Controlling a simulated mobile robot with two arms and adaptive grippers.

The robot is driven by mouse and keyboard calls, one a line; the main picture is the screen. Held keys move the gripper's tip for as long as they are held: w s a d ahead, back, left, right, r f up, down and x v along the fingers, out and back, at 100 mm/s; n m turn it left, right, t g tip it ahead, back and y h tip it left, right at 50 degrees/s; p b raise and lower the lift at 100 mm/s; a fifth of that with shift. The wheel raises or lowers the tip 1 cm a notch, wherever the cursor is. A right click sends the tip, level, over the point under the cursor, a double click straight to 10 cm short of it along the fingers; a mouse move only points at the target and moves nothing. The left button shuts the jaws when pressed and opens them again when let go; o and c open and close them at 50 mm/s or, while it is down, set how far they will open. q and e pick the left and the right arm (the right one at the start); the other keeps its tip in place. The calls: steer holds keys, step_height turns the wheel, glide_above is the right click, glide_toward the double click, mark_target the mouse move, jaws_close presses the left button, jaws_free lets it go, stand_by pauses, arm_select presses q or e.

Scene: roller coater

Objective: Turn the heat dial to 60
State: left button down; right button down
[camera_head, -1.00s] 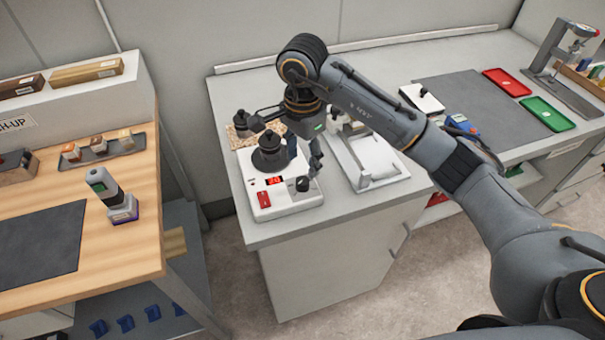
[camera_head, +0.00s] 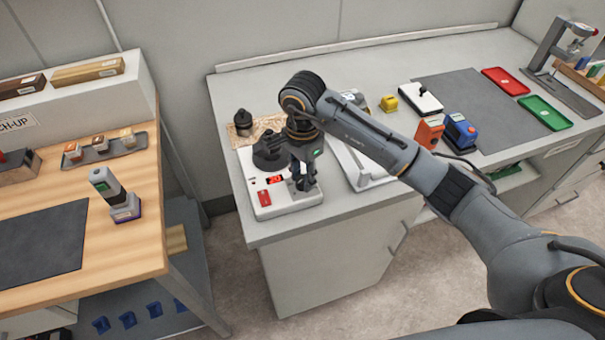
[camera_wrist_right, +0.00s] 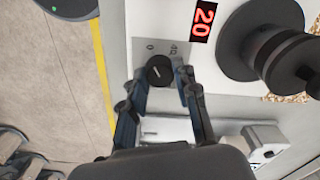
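The heat dial (camera_wrist_right: 158,71) is a small black knob with a pale pointer line, on a white device (camera_head: 284,205). In the right wrist view a "0" and a second, partly readable mark show beside it. The red display (camera_wrist_right: 203,18) reads 20; it also shows in the head view (camera_head: 274,180). My right gripper (camera_head: 304,186) is low over the front right of the device and mostly hides the dial there. In the wrist view its open fingers (camera_wrist_right: 161,82) stand on either side of the dial; contact cannot be told. My left gripper is out of view.
A round black part (camera_head: 270,152) stands on the device beside my gripper, and a red switch (camera_head: 264,198) sits at its front. A white frame stand (camera_head: 362,168) is to the right. A wooden bench (camera_head: 140,215) stands left across a gap.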

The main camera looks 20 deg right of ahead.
stand_by(0.3)
steer(key=m+b, duration=0.1)
steer(key=m, duration=0.1)
steer(key=m+b, duration=0.2)
steer(key=shift+f+m, duration=0.2)
steer(key=shift+m, duration=0.1)
steer(key=m+b, duration=0.2)
steer(key=m, duration=0.1)
steer(key=shift+m, duration=0.3)
steer(key=m+b, duration=0.2)
steer(key=m, duration=0.1)
steer(key=shift+m, duration=0.3)
steer(key=m+b, duration=0.2)
steer(key=m, duration=0.4)
steer(key=shift+r, duration=0.1)
steer(key=m+b, duration=0.1)
steer(key=m, duration=0.4)
steer(key=shift+r+m+b, duration=0.1)
steer(key=shift+m+b, duration=0.25)
steer(key=shift+m, duration=0.05)
steer(key=c, duration=1)
jaws_free()
